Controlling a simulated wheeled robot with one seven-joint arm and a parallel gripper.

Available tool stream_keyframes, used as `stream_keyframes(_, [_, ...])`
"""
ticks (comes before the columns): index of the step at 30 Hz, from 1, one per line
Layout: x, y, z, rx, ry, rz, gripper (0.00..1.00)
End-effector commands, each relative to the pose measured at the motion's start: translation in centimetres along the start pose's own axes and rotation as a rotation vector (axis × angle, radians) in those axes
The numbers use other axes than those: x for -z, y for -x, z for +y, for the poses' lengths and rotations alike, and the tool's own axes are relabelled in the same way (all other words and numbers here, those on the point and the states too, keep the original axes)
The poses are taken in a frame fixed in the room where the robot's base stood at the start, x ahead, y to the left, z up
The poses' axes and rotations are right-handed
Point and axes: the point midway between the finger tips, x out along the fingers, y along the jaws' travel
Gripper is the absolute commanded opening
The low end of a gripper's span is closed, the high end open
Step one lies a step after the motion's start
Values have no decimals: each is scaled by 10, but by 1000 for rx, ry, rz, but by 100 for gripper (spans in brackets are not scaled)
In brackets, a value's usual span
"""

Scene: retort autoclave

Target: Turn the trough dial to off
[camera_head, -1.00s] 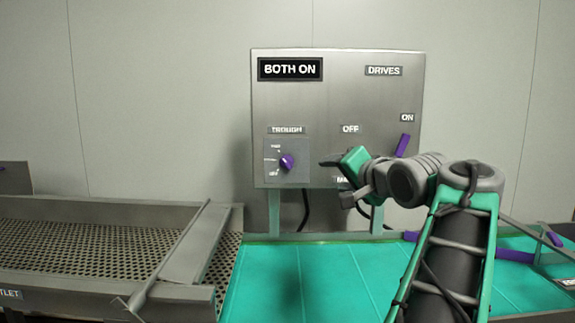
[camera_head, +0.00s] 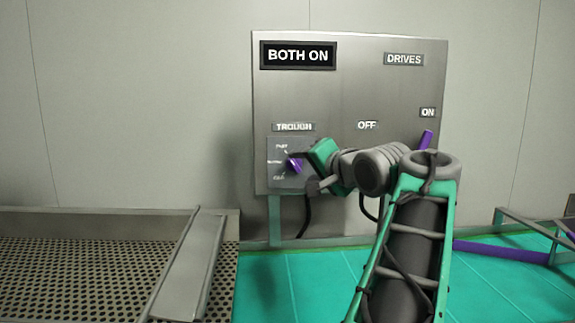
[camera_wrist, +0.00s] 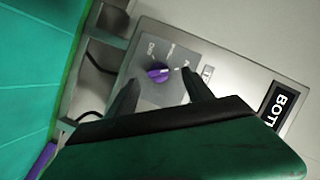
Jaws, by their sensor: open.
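The trough dial is a purple knob (camera_head: 294,165) on a plate with printed labels, below the TROUGH sign at the lower left of a grey metal panel (camera_head: 350,90). The knob also shows in the wrist view (camera_wrist: 158,72), with labels in an arc around it; its exact setting is hard to read. My gripper (camera_head: 299,167) is at the dial from the right. In the wrist view, my gripper (camera_wrist: 160,78) is open, one dark finger on each side of the knob with gaps between. I cannot tell whether the tips reach past the knob's face.
The panel's sign (camera_head: 298,55) reads BOTH ON. A purple lever (camera_head: 426,139) stands near the ON label at the right, behind my arm. A perforated metal trough (camera_head: 90,270) lies at lower left, and a green surface (camera_head: 300,285) lies below the panel.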

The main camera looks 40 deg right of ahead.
Motion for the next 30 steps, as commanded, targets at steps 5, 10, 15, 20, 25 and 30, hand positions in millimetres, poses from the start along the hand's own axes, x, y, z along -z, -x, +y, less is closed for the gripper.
stream_keyframes(5, [4,-29,2,-5,-4,5,60])
stream_keyframes(10, [5,-59,2,-6,-3,6,60])
stream_keyframes(15, [4,-72,3,-5,-1,8,60])
stream_keyframes(20, [4,-72,3,-5,-1,8,60])
stream_keyframes(25, [4,-72,3,-5,-1,7,49])
stream_keyframes(30, [3,-72,3,-5,-1,7,35])
